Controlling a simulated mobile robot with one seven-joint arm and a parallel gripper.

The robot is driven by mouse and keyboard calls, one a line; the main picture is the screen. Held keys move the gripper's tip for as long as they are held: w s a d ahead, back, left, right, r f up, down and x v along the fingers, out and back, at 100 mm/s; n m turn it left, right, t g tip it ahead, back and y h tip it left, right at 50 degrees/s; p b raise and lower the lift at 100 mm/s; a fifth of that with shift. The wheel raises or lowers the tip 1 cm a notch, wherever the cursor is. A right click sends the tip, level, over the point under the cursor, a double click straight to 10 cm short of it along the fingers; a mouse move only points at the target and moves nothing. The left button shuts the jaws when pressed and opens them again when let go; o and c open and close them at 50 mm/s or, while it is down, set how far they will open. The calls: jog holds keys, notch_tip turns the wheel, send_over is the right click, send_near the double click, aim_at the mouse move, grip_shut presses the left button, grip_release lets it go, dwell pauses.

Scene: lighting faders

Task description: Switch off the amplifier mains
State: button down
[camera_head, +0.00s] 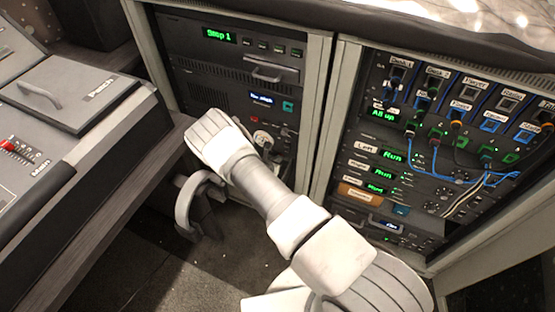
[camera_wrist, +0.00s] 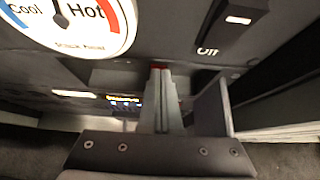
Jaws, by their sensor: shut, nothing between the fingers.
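In the wrist view, a dark switch (camera_wrist: 236,14) with a small lit mark sits at the upper right, above a white "Off" label (camera_wrist: 208,51). Its upper part is cut off by the frame. No amplifier name shows beside it. My gripper (camera_wrist: 160,70) is shut and empty, its tips below and left of the switch, apart from it in the picture. A small red patch shows at the tips; I cannot tell whether they touch the panel. In the head view, my white wrist is at the left rack's lower front, and the fingertips and switch cannot be made out.
A round Cool/Hot gauge (camera_wrist: 75,22) is left of my fingers. The left rack (camera_head: 240,45) holds a "Snap 1" unit. The right rack (camera_head: 455,125) has patch cables and "Run" displays. A console (camera_head: 75,100) stands at left, with a grey curved part (camera_head: 190,205) near my wrist.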

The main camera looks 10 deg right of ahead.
jog(key=shift+w+d, duration=0.1)
jog(key=shift+w, duration=0.05)
jog(key=shift+w+r+p, duration=0.1)
jog(key=shift+r+p, duration=0.55)
jog(key=shift+r, duration=0.15)
